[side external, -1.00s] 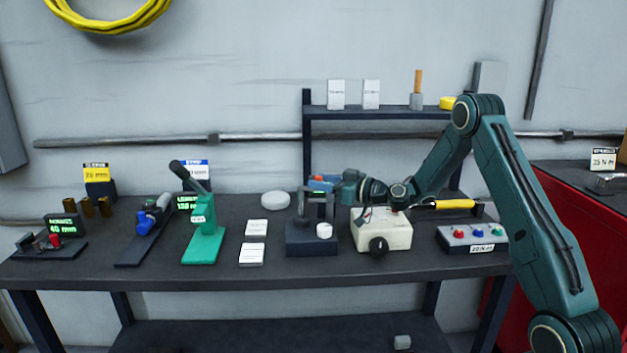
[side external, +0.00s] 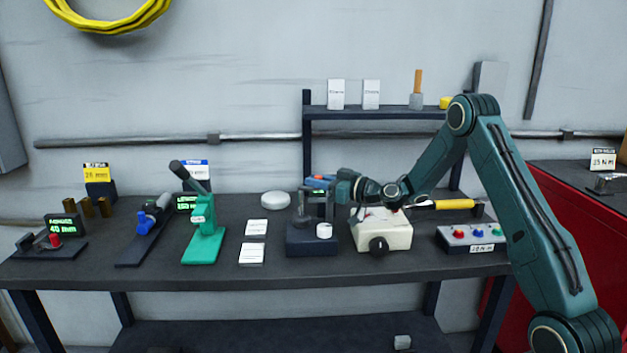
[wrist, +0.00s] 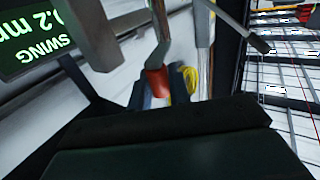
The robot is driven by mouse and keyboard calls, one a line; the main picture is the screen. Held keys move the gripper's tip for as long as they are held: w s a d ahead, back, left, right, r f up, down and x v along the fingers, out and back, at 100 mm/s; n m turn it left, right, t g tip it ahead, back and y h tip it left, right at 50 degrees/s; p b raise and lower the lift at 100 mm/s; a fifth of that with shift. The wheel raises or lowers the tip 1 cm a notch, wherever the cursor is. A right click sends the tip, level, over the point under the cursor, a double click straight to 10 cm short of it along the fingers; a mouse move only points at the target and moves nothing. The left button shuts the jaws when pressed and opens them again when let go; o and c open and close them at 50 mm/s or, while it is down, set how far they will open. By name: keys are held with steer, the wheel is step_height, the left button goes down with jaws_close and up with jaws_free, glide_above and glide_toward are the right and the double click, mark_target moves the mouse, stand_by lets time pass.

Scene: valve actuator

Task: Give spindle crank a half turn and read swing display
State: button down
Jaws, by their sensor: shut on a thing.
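The spindle unit stands mid-bench in the side view, with a dark base (side external: 311,244), dark uprights and a white knob (side external: 323,231) at its front. My gripper (side external: 320,181) is at the top of this unit, reaching in from the right. In the wrist view the crank's red grip (wrist: 157,83) sits between my jaws, on a metal arm running upward. My gripper is shut on it.
A cream box with a black knob (side external: 397,232) stands close right of the unit, under my wrist. A button box (side external: 472,237) is farther right. White cards (side external: 254,240) and a green press (side external: 204,240) are to the left. A shelf (side external: 390,112) rises behind.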

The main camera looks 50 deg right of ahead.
steer(key=shift+a+h, duration=0.15)
steer(key=shift+h, duration=0.15)
steer(key=shift+s+a+m+h, duration=0.1)
steer(key=shift+a+m+h, duration=0.1)
steer(key=shift+m+h, duration=0.45)
steer(key=shift+a+m+h, duration=0.15)
steer(key=shift+m+h, duration=0.3)
steer(key=shift+h, duration=0.3)
steer(key=shift+a+f+m+h, duration=0.15)
steer(key=shift+f+m+h, duration=0.05)
steer(key=shift+m+h, duration=0.35)
steer(key=shift+s+a+f+m+h, duration=0.15)
steer(key=shift+m+h, duration=0.1)
steer(key=shift+h, duration=0.3)
steer(key=shift+a+m+h, duration=0.1)
steer(key=shift+m+h, duration=0.2)
steer(key=shift+h, duration=0.1)
steer(key=c, duration=1.4)
jaws_free()
steer(key=shift+o, duration=0.2)
steer(key=shift+r, duration=0.25)
